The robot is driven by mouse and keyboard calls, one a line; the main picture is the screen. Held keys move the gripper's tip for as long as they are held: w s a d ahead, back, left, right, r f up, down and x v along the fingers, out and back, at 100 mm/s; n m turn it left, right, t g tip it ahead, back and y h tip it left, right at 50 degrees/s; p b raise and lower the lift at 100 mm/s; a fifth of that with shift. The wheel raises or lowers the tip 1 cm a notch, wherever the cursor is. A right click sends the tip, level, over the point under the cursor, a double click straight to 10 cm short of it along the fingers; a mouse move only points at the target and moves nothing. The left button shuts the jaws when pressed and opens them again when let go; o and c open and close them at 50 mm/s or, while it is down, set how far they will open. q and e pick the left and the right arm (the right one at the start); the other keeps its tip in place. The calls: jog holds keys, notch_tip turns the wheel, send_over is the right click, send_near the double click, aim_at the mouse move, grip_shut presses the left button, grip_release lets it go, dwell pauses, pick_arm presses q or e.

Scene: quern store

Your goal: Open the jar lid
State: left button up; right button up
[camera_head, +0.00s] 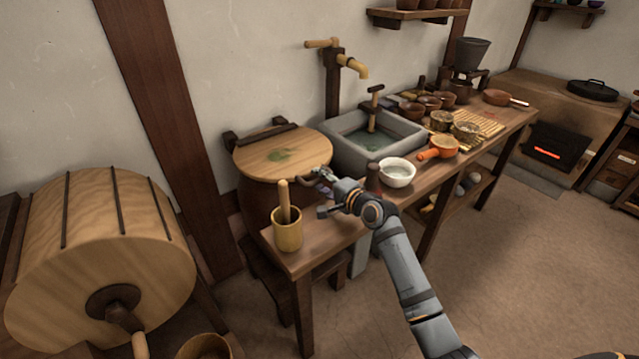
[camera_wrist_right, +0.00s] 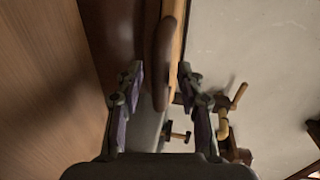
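The jar (camera_head: 262,196) is a large, round brown vessel left of the sink. Its flat, pale wooden lid (camera_head: 285,152) lies level on top with a green stain, and a dark bar runs along its back edge. In the right wrist view the lid's edge (camera_wrist_right: 179,45) shows side-on, with a rounded brown handle (camera_wrist_right: 163,62) in front of it. My right gripper (camera_head: 320,177) is at the lid's front edge. In the wrist view its fingers (camera_wrist_right: 158,84) are apart, one each side of the handle; contact is not visible. My left gripper is not in view.
A stone sink (camera_head: 405,128) and tap (camera_head: 350,66) stand right of the jar. A wooden drum (camera_head: 95,250) stands at left.

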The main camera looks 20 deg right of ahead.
jog(key=shift+w+a+f, duration=0.1)
jog(key=shift+w+a, duration=0.05)
jog(key=shift+w, duration=0.2)
grip_shut()
